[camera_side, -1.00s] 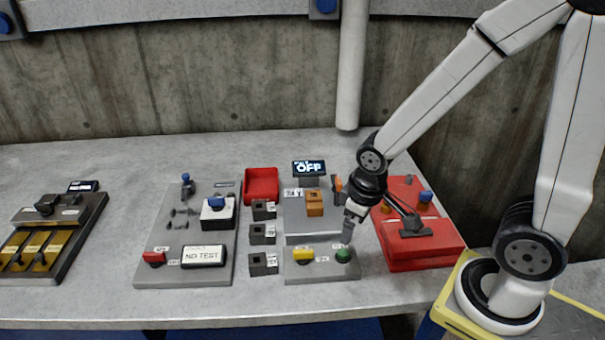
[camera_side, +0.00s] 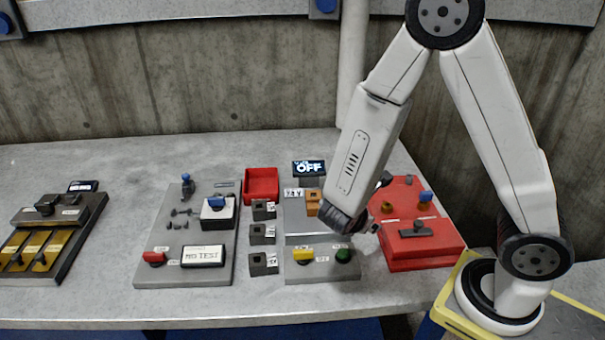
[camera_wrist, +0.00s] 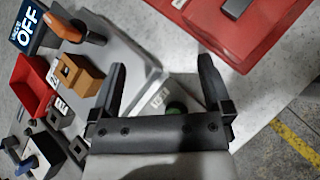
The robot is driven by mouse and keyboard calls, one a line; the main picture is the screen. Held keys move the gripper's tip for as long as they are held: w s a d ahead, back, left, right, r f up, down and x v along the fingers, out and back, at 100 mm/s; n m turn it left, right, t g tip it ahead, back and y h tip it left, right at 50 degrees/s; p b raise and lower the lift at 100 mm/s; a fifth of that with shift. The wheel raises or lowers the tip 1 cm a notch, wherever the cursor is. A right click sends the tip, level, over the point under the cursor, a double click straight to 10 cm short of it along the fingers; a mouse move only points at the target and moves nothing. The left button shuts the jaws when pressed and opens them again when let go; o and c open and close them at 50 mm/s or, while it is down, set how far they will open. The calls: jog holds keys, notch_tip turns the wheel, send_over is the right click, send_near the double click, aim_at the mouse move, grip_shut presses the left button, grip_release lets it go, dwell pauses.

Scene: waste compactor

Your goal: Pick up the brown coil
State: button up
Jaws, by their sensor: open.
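The brown coil (camera_wrist: 78,75), a blocky piece with a square hole, sits on the grey station (camera_side: 305,235). In the side view, the coil (camera_side: 312,202) is partly hidden at its right by my arm. My gripper (camera_wrist: 162,65) is open and empty. Its fingers are apart over the station's right edge, and the coil lies outside them, to their left in the wrist view. In the side view my gripper is mostly hidden behind my arm.
A red box (camera_side: 425,250) with knobs is right of the station. Grey blocks (camera_side: 263,235) stand in a column left of it, below a red tray (camera_side: 262,184). A display (camera_side: 309,168) reads OFF.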

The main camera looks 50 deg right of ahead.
aim_at(315, 206)
jog(key=shift+w+a+f+n+t, duration=0.3)
jog(key=shift+w+a+n+t, duration=0.5)
jog(key=shift+w+n+t, duration=0.7)
jog(key=shift+w+a+f+n+t, duration=0.3)
jog(key=shift+w+a+n+t, duration=0.7)
jog(key=shift+n, duration=0.85)
jog(key=shift+w+a+f+n+t, duration=0.3)
jog(key=shift+w+a+n+t, duration=0.35)
jog(key=shift+w+n+t, duration=0.85)
jog(key=shift+x, duration=1.35)
jog(key=shift+d, duration=0.1)
jog(key=shift+x, duration=2.55)
jog(key=shift+f, duration=0.1)
grip_shut()
